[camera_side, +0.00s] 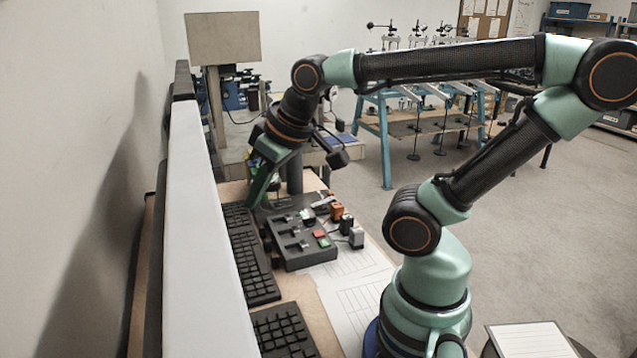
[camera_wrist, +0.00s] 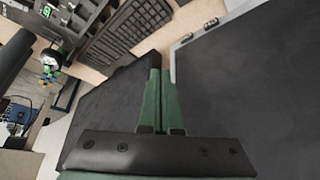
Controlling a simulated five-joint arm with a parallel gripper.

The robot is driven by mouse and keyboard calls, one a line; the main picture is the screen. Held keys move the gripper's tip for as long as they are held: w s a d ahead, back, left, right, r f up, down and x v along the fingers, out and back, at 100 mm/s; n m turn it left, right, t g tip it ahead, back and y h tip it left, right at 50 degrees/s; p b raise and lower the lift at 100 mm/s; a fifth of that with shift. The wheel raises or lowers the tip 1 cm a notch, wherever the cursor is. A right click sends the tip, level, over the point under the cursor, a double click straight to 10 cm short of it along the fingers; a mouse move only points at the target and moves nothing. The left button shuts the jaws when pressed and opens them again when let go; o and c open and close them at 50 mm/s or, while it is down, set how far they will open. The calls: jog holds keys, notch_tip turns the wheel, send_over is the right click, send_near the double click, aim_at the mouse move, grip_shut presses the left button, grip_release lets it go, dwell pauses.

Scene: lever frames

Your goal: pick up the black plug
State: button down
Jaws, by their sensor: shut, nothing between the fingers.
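Small plugs stand in a row on the table to the right of the dark lever box in the side view. The black plug (camera_side: 346,223) is between an orange plug (camera_side: 337,211) and a grey plug (camera_side: 356,237). My gripper (camera_side: 252,204) points down beyond the far left corner of the lever box, near the keyboard, well to the left of the black plug. It also shows in the wrist view (camera_wrist: 160,72), with its green fingers together and nothing between them. I cannot make out the black plug in the wrist view.
White paper sheets (camera_side: 350,290) lie flat on the table in front of the plugs.

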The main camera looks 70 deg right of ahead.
dwell(0.4)
jog(key=shift+c, duration=2.2)
grip_release()
jog(key=n+g, duration=0.6)
jog(key=n, duration=0.3)
send_over(346, 217)
notch_tip(346, 217, down, 11)
jog(key=f, duration=0.6)
jog(key=shift+s+f, duration=0.25)
jog(key=shift+s, duration=0.15)
jog(key=shift+w+f, duration=0.25)
jog(key=shift+f, duration=1.2)
jog(key=shift+w+f, duration=0.2)
jog(key=shift+f, duration=1.25)
